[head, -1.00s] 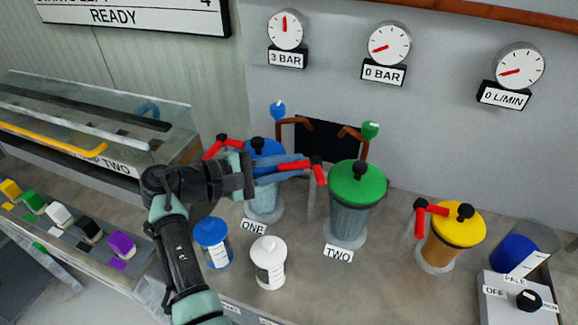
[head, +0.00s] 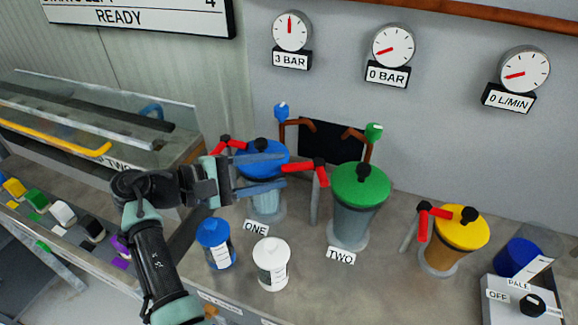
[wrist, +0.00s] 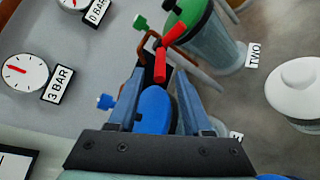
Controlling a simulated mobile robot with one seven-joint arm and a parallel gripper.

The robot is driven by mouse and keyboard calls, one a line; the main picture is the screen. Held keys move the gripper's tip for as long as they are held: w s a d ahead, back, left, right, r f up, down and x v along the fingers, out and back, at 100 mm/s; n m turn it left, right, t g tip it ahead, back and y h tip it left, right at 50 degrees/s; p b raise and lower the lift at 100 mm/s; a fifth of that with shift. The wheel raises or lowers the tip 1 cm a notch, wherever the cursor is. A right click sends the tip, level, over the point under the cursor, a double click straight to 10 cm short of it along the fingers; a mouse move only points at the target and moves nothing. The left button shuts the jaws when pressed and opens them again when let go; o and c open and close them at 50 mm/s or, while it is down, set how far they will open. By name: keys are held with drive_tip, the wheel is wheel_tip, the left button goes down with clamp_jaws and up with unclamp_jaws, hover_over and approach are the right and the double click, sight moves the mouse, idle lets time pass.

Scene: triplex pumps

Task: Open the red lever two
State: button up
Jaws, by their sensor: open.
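The red lever of pump two (head: 305,167) stands at the left of the green-lidded pump TWO (head: 357,205), on a grey post. One arm points left and a shorter one points down. My gripper (head: 285,171) is open and empty, left of this lever, its fingers reaching right across the blue-lidded pump ONE (head: 262,158). In the wrist view the red lever (wrist: 161,62) shows ahead, between the fingertips of my gripper (wrist: 163,72). I cannot tell whether they touch.
Pump ONE's red lever (head: 226,143) is close behind my gripper. Bare counter lies between.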

drive_tip(key=v, duration=0.8)
drive_tip(key=shift+a, duration=0.2)
drive_tip(key=shift+s+r, duration=0.1)
drive_tip(key=shift+s, duration=0.05)
